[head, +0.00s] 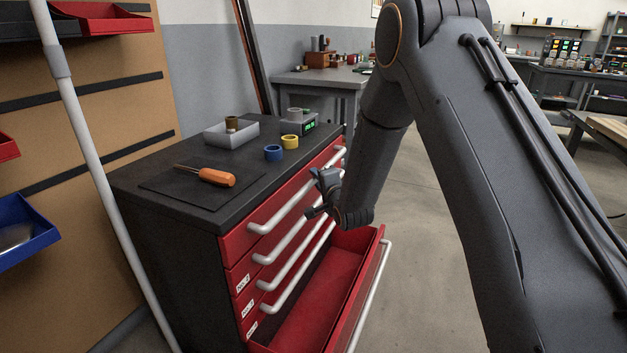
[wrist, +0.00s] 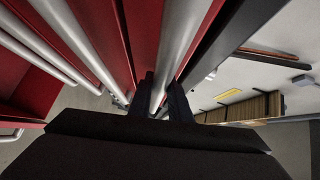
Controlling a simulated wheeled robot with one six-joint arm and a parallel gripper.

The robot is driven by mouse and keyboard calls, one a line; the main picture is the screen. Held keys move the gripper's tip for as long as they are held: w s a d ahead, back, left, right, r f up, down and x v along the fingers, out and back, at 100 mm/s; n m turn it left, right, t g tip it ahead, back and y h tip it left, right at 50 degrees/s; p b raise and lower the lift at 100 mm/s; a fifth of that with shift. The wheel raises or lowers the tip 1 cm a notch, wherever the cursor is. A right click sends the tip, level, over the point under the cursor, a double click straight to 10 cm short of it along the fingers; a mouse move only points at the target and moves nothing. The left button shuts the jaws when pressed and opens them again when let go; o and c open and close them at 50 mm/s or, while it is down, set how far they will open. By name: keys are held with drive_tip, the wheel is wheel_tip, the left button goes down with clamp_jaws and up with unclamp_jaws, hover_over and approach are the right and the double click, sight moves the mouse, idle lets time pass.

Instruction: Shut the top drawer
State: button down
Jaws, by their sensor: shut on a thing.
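A red drawer cabinet with a black top (head: 150,183) stands left of my arm in the head view. Its top drawer (head: 236,247) has a pale bar handle (head: 280,208) and looks about flush with the front; a small gap cannot be ruled out. My gripper (head: 318,200) is at the cabinet front, near the far part of the upper handles. In the wrist view my gripper (wrist: 162,88) is shut on a pale bar handle (wrist: 172,45), with one finger on each side. It appears to be the top handle, beside the cabinet's dark upper edge.
A low drawer (head: 325,290) stands pulled out, empty, under my gripper. On the cabinet top are an orange-handled screwdriver (head: 216,177), a grey tray (head: 216,134), blue (head: 273,153) and yellow (head: 290,142) rings and a scale (head: 309,127). A pale pole (head: 93,150) stands at left.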

drive_tip(key=c, duration=1.6)
unclamp_jaws()
drive_tip(key=shift+a, duration=0.25)
drive_tip(key=shift+c, duration=0.2)
drive_tip(key=shift+w+r, duration=0.1)
drive_tip(key=f+p+v, duration=0.1)
drive_tip(key=v, duration=0.7)
drive_tip(key=shift+r, duration=0.25)
drive_tip(key=shift+d, duration=0.1)
